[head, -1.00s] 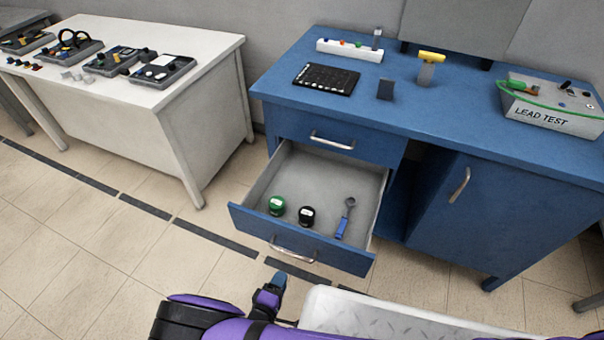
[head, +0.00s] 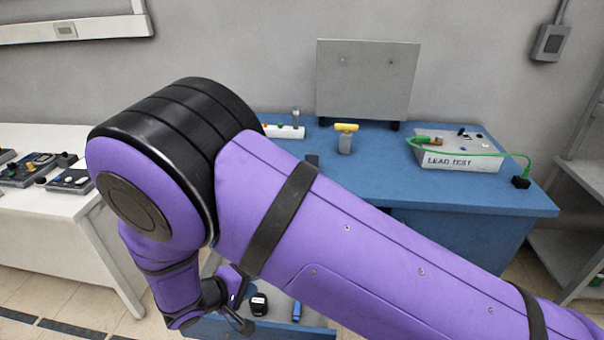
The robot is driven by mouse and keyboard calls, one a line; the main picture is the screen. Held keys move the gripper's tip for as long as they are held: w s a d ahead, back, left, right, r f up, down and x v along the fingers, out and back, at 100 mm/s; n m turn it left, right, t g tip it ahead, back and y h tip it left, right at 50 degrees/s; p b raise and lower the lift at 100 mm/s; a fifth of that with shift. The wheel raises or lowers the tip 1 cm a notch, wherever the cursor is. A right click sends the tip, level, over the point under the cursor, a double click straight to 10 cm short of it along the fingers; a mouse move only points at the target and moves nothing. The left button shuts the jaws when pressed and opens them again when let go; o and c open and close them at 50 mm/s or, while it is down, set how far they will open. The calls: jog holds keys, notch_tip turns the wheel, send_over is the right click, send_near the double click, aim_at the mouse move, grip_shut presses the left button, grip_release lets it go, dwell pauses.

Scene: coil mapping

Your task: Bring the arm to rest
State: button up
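My purple arm (head: 330,235) is raised and bent across the middle of the head view, with its black-banded elbow (head: 175,120) at the left. The forearm hangs down from the elbow. My gripper (head: 240,302) is small and partly seen at its lower end, in front of the open drawer (head: 270,330). I cannot make out whether its fingers are apart or together, and nothing clearly shows in it.
In the drawer lie a black jar (head: 258,304) and a blue-handled tool (head: 296,312). The blue bench (head: 480,195) carries a yellow-topped tool (head: 345,138) and a lead test box (head: 455,150) with a green lead. A white table (head: 75,215) stands left.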

jog(key=w+d+r+m+g+y, duration=0.1)
jog(key=w+d+r+m+g, duration=0.25)
jog(key=d+r, duration=0.95)
jog(key=w+d+r+m+g+y, duration=0.2)
jog(key=d+r+g, duration=0.2)
jog(key=d+r, duration=0.9)
jog(key=s+d+r+m+y, duration=0.25)
jog(key=s+d+r, duration=0.55)
jog(key=r, duration=0.4)
jog(key=s+d+r+m+t+y, duration=0.1)
jog(key=s+d+r+t+y, duration=0.2)
jog(key=s+d, duration=0.5)
jog(key=s+r+t, duration=0.1)
jog(key=s, duration=0.3)
jog(key=shift+s+d+r, duration=0.15)
jog(key=shift+d+r, duration=0.05)
jog(key=shift+d, duration=0.1)
